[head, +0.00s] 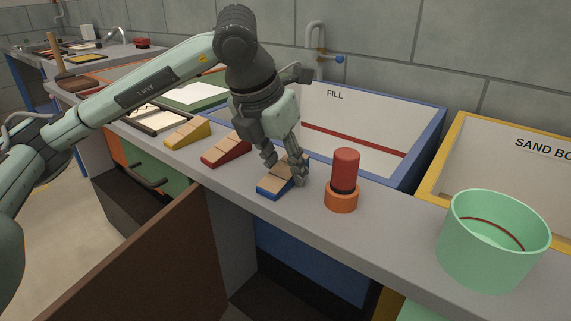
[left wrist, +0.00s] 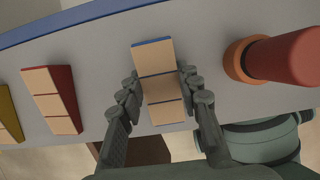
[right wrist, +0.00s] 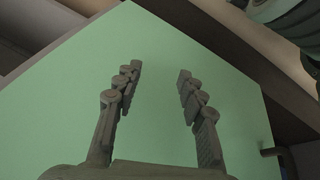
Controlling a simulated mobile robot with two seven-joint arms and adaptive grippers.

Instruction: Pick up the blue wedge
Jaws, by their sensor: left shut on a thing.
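The blue wedge (head: 267,191) has tan pads on its sloped top and sits on the grey counter, in front of the blue-rimmed FILL bin. My left gripper (head: 285,178) comes down over it from above, with its fingers shut on the wedge's sides. In the left wrist view the wedge (left wrist: 157,75) lies between the fingertips of the left gripper (left wrist: 160,92). The head view does not show a clear gap under the wedge. My right gripper (right wrist: 157,85) is open and empty in the right wrist view, in front of a green panel.
A red wedge (head: 226,150) and a yellow wedge (head: 187,133) stand left of the blue one. A red cylinder (head: 345,170) in an orange base (head: 341,198) stands close on the right. A green tub (head: 484,262) is farther right. The FILL bin (head: 424,139) lies behind.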

